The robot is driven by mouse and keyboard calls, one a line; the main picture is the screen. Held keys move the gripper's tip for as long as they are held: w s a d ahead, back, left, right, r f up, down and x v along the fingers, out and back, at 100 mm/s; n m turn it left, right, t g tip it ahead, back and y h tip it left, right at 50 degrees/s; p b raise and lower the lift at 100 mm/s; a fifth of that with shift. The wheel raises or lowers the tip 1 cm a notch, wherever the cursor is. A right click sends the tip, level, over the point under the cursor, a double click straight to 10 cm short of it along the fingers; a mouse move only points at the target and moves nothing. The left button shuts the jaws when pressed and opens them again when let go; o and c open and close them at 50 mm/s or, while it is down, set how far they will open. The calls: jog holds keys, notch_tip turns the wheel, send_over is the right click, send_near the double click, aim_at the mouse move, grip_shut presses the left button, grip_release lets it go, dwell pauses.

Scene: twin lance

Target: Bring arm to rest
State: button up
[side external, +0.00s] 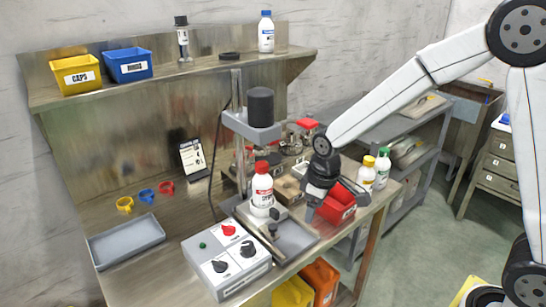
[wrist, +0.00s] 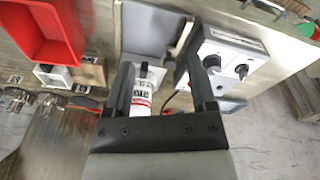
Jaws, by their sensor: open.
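My gripper (side external: 308,207) is low over the bench, to the right of the press, beside the red bin. In the wrist view my gripper's two dark fingers (wrist: 160,78) are spread apart. A white bottle with a red cap (side external: 262,190) stands upright under the press head (side external: 259,108). A white bottle with a red-lettered label (wrist: 143,103) shows between the fingers in the wrist view. In the side view that bottle stands apart from the gripper, to its left. Nothing is seen held.
A red bin (side external: 338,204) is close to my gripper. A control box (side external: 226,264) with knobs sits at the front. Two white bottles (side external: 374,170) stand at right. A grey tray (side external: 126,242) lies at left. The shelf (side external: 190,67) holds yellow and blue bins. Open air lies above the bench's right.

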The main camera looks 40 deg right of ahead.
jog(key=s+d+m+t, duration=0.1)
jog(key=s+m, duration=0.3)
jog(key=s, duration=0.7)
jog(key=shift+s+d+f, duration=0.3)
jog(key=shift+s+d, duration=0.1)
jog(key=shift+d, duration=0.3)
